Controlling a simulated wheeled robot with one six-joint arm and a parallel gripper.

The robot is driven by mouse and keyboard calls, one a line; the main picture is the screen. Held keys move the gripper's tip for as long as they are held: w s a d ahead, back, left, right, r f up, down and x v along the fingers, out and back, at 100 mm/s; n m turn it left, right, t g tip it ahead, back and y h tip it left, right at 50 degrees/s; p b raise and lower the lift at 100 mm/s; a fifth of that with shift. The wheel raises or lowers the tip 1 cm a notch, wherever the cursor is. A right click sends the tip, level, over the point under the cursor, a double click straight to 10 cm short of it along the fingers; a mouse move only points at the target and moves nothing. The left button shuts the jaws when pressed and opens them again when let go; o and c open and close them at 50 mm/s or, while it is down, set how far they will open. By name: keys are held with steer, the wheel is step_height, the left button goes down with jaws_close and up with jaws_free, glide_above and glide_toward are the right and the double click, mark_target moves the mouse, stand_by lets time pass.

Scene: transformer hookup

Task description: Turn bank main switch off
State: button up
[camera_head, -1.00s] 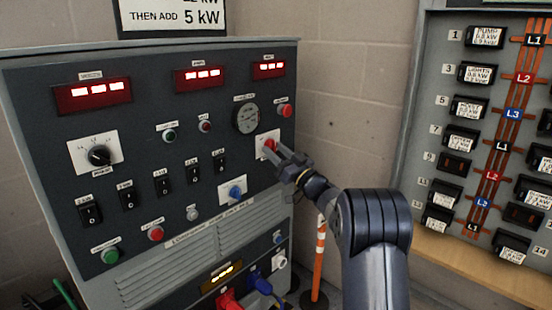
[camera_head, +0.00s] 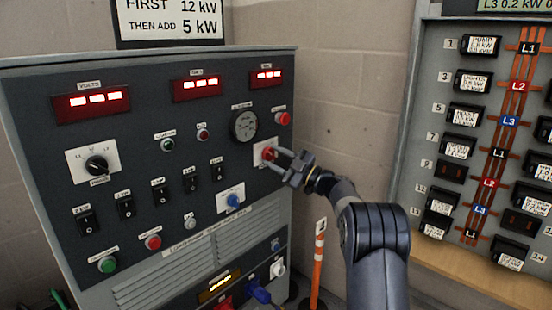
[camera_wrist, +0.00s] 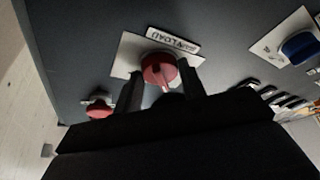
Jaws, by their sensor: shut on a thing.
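A red rotary switch (camera_head: 268,153) on a white plate sits at the right side of the grey control panel. My gripper (camera_head: 277,156) reaches it from the right, and its fingers are shut on the knob. In the wrist view the red knob (camera_wrist: 158,68) shows a pale pointer mark and lies between the two dark fingers. A label beside its plate appears upside down and is hard to read. I cannot tell which switch position it is in. My gripper's body hides the lower part of the wrist view.
A red button (camera_head: 283,118) and a round gauge (camera_head: 244,125) are above the switch. A blue knob (camera_head: 233,201) is below left. A breaker board (camera_head: 407,180) hangs at right. An orange-and-white post (camera_head: 317,265) stands below my arm.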

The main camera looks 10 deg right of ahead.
steer(key=shift+n, duration=0.4)
steer(key=o, duration=1)
steer(key=shift+c, duration=0.2)
steer(key=p+v, duration=0.1)
steer(key=v, duration=0.9)
steer(key=shift+s+d, duration=0.2)
steer(key=shift+d, duration=0.15)
